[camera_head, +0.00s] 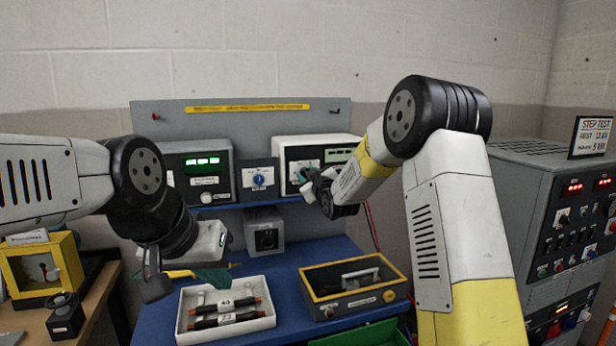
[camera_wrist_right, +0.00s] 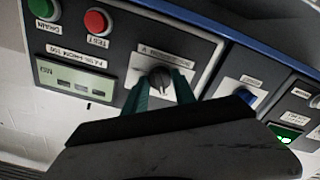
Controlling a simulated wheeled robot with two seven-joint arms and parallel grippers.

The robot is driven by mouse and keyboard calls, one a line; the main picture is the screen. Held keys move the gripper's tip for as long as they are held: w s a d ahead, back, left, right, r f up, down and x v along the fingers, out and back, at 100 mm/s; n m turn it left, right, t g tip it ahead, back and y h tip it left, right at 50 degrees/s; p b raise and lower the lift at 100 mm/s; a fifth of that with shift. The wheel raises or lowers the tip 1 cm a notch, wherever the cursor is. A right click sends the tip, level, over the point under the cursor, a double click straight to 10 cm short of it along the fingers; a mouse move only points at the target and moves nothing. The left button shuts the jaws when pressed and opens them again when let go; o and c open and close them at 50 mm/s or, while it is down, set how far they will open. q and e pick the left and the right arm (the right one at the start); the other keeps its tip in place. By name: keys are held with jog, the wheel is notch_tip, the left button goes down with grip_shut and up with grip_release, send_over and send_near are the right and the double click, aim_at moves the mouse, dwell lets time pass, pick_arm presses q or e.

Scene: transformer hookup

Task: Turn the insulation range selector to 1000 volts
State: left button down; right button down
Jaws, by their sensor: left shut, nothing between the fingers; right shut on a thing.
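The range selector is a dark round knob (camera_wrist_right: 159,78) with a light pointer mark, on a white scale plate (camera_wrist_right: 146,62) in the right wrist view. My right gripper (camera_wrist_right: 160,90) has its two teal fingers on either side of the knob and is shut on it. The scale's small print is too blurred to read. In the head view, my right gripper (camera_head: 306,174) is at the front of the cream-framed tester (camera_head: 290,152) and hides the knob. My left gripper (camera_head: 212,278) is shut and empty, pointing down above the blue bench near the white tray.
A green-display meter (camera_head: 203,162) and a blue-dial unit (camera_head: 259,179) stand left of the tester. A white tray (camera_head: 182,323) with dark rods and a yellow-edged box (camera_head: 355,299) lie on the blue bench (camera_head: 290,255). Red and green buttons (camera_wrist_right: 97,21) are beside the knob.

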jog(key=m, duration=2.4)
jog(key=shift+f, duration=0.2)
dwell(0.4)
jog(key=c, duration=1)
grip_release()
jog(key=shift+r, duration=0.1)
